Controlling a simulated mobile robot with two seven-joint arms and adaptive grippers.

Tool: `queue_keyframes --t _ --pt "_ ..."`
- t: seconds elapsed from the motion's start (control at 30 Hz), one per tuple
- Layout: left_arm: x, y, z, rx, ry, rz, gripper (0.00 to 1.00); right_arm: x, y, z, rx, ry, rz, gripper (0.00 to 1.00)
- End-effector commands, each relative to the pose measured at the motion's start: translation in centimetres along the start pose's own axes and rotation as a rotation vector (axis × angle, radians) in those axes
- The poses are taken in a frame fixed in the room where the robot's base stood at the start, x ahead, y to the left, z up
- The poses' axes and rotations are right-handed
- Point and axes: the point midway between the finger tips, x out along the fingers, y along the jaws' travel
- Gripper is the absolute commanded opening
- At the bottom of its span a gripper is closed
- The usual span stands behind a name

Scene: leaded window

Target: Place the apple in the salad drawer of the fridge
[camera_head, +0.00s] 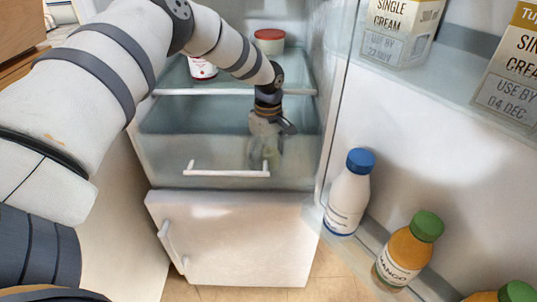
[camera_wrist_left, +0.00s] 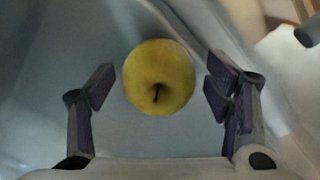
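The yellow-green apple (camera_wrist_left: 158,77) shows in the left wrist view, stem toward the camera, between the two fingers of my left gripper (camera_wrist_left: 160,86). There is a gap on both sides, so the fingers are open and not touching it. In the head view my left arm reaches into the open fridge, and the gripper (camera_head: 264,150) is down inside the salad drawer (camera_head: 165,150), blurred behind its translucent front. The apple cannot be made out there. Whether it rests on the drawer floor is hard to tell. My right gripper is not in view.
The drawer has a white handle (camera_head: 227,172). A glass shelf (camera_head: 225,92) above holds a red-lidded tub (camera_head: 269,42) and a jar (camera_head: 202,68). The open door at right holds cream cartons (camera_head: 398,30), a blue-capped bottle (camera_head: 347,195) and a mango juice bottle (camera_head: 405,252).

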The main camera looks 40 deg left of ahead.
Motion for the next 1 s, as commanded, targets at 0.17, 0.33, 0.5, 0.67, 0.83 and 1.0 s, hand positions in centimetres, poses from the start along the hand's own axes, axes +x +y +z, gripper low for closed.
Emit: queue_keyframes --t 0.17,0.33,0.5,0.67,0.83,1.0 --pt "-0.1 0.0 0.0 0.0 0.0 0.001 0.73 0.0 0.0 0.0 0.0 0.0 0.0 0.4" --pt "-1.6 0.1 0.0 -0.001 -0.001 0.006 0.73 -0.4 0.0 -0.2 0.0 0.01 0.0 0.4" --pt "-6.3 0.2 0.0 0.0 -0.001 0.009 0.73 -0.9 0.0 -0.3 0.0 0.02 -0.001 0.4" --pt "-10.1 0.1 0.0 0.0 0.0 0.005 0.73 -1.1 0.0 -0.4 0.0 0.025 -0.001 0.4" --pt "-12.1 0.0 0.0 0.0 0.0 0.001 0.73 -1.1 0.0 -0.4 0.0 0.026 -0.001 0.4" --pt "-12.4 0.0 0.0 0.0 0.001 0.001 0.73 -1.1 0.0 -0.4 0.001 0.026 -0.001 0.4"
